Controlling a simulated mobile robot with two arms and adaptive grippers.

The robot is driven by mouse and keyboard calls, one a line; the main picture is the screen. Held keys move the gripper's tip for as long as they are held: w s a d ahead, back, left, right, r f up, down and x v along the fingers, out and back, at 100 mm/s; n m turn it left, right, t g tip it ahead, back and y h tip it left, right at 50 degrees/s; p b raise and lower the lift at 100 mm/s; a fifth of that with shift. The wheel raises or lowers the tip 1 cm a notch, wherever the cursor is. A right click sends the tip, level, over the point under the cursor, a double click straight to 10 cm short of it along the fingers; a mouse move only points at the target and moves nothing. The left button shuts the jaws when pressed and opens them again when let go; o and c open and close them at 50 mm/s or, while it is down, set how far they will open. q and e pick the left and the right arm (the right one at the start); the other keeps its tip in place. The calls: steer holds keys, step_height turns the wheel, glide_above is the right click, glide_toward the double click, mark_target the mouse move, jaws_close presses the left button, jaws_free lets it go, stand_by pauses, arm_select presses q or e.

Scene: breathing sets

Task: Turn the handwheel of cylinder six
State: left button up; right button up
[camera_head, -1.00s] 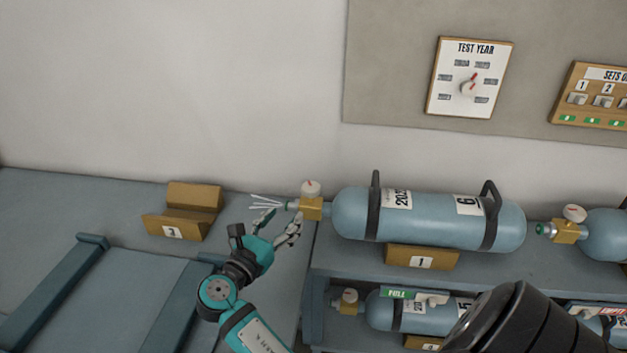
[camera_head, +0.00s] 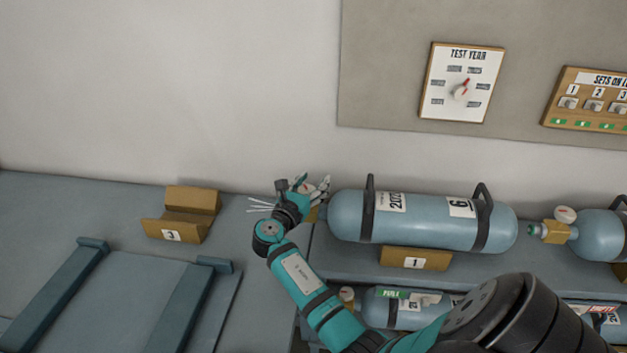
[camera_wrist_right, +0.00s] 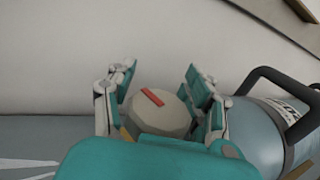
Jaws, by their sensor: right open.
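Cylinder six (camera_head: 425,222) is a blue-grey tank with black handles and a "6" label, lying on the wooden cradle marked 1 (camera_head: 416,259). Its brass valve is at its left end and is mostly hidden by my right gripper (camera_head: 310,184). In the right wrist view its handwheel (camera_wrist_right: 158,115), pale with a red bar on top, sits between the spread fingers of my right gripper (camera_wrist_right: 162,85). The fingers are open on both sides of it; whether they touch it is unclear. White streaks (camera_head: 262,205) spread left from the valve. My left gripper is out of view.
Another cylinder (camera_head: 597,236) with its own valve lies to the right. More cylinders (camera_head: 385,308) are on the shelf below. An empty cradle marked 3 (camera_head: 180,216) stands on the left bench. A test-year dial board (camera_head: 461,82) hangs on the wall.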

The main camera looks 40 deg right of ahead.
steer(key=shift+d, duration=0.15)
steer(key=shift+w+f, duration=0.1)
jaws_close()
steer(key=shift+f, duration=0.1)
stand_by(0.9)
